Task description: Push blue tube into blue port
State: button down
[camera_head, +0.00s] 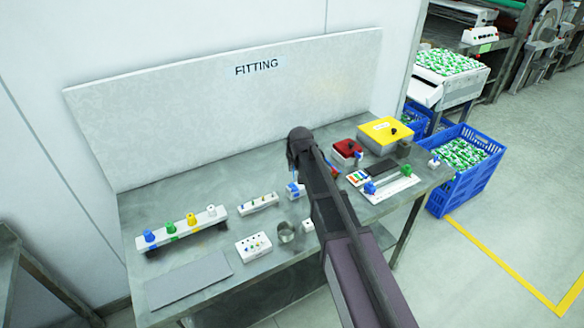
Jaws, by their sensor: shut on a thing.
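My gripper (293,164) is the dark end of my arm, pointing down over the middle of the bench. Its fingers are too small and dark to make out singly. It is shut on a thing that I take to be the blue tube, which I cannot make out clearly. Just below it is a small white block with blue parts (295,189), which may carry the blue port. I cannot tell whether the tube touches the port. My arm hides the bench behind and to the right of the gripper.
The bench (215,240) bears a rack (180,229) with coloured caps at left, a small rail (258,203), a white block with pegs (253,247) and a metal cup (287,232). Red (348,149) and yellow (386,132) boxes stand at right. A panel (230,105) rises behind.

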jog(key=shift+f+b, duration=1.15)
jog(key=shift+f, duration=0.3)
jog(key=shift+f+b, duration=1.45)
jog(key=shift+b, duration=0.05)
dwell(1.1)
jog(key=c, duration=0.7)
grip_release()
jog(key=shift+r, duration=0.2)
